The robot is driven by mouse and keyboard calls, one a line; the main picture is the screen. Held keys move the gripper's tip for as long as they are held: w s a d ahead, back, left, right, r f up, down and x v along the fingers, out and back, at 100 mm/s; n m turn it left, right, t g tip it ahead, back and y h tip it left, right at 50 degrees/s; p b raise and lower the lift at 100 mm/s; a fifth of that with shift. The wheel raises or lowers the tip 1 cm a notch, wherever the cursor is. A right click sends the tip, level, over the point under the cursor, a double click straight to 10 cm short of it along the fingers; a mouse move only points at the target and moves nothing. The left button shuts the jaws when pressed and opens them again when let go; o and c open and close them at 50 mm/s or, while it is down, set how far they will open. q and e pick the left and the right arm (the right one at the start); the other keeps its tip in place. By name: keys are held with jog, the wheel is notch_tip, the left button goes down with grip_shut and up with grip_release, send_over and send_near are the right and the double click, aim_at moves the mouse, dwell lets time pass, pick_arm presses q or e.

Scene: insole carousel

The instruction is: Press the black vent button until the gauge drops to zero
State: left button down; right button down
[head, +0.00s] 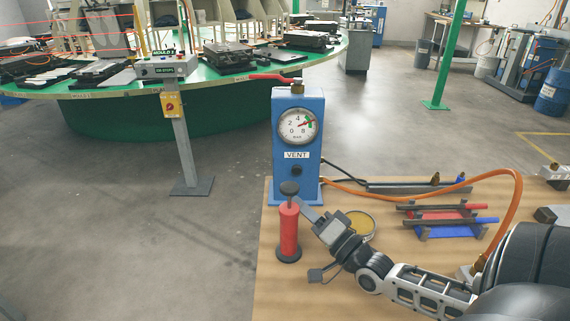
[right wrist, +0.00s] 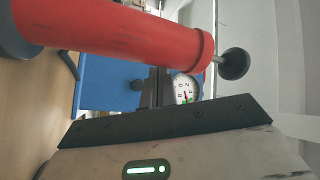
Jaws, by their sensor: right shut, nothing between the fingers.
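The black vent button (head: 297,170) sits on the front of the blue box (head: 283,148), below the VENT label and the round gauge (head: 298,127). The gauge's red needle points up and right, toward the green mark, well away from zero. My right gripper (head: 306,209) is shut and empty, low in front of the box and apart from the button, beside the red cylinder (head: 288,232). In the right wrist view, the red cylinder (right wrist: 120,28) crosses the top, in front of the blue box, with the gauge (right wrist: 185,88) behind. My left gripper is out of view.
The red cylinder stands upright with a black knob (head: 290,188), close to my gripper. An orange hose (head: 400,193) runs from the box across the wooden table (head: 275,295). A yellow-filled dish (head: 358,224) and a rack with red and blue-handled tools (head: 450,222) lie right.

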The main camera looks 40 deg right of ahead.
aim_at(296, 170)
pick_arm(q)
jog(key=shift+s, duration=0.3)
pick_arm(e)
jog(key=shift+s, duration=0.2)
